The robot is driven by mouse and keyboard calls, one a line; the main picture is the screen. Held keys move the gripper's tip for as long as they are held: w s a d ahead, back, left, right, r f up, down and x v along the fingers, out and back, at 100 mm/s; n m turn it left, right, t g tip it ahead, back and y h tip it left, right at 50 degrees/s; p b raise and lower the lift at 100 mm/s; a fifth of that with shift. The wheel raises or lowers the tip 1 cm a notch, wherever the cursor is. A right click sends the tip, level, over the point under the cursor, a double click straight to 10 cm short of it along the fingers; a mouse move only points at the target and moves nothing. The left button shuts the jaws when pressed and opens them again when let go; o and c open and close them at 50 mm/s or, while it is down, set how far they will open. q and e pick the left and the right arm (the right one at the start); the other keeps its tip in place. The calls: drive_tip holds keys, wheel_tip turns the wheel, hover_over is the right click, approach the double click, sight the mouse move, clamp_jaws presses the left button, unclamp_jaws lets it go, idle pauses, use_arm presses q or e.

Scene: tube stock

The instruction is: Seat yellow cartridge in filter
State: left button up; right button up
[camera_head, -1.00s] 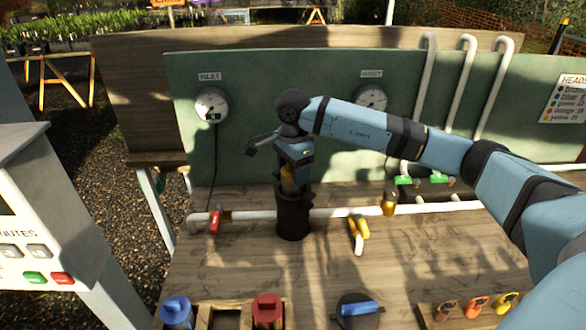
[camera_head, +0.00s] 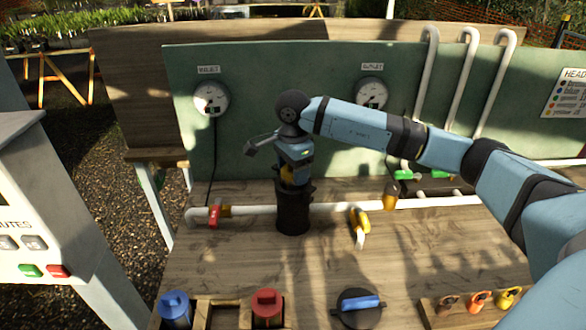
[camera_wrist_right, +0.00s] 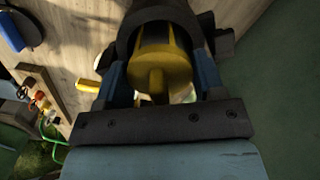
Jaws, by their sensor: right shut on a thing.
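The yellow cartridge (camera_wrist_right: 160,68) is held between the fingers of my right gripper (camera_wrist_right: 158,85), which is shut on it. In the right wrist view its far part lies within the dark rim of the filter housing (camera_wrist_right: 150,12). In the head view the black filter housing (camera_head: 293,208) stands upright on the pipe line, and my right gripper (camera_head: 293,172) is just above its mouth. Only a little of the cartridge shows there, so how deep it sits cannot be told. My left gripper is not in view.
The red-handled valve (camera_head: 215,214) and yellow-handled valve (camera_head: 359,224) flank the housing. A blue-capped cartridge (camera_head: 174,307) and a red-capped cartridge (camera_head: 266,306) stand in a wooden rack at the front. A dark round lid with a blue handle (camera_head: 358,304) lies beside it. The mid bench is clear.

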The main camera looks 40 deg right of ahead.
drive_tip(key=shift+f+b, duration=0.7)
drive_tip(key=shift+f, duration=0.25)
drive_tip(key=shift+s+f, duration=0.1)
drive_tip(key=shift+f, duration=0.1)
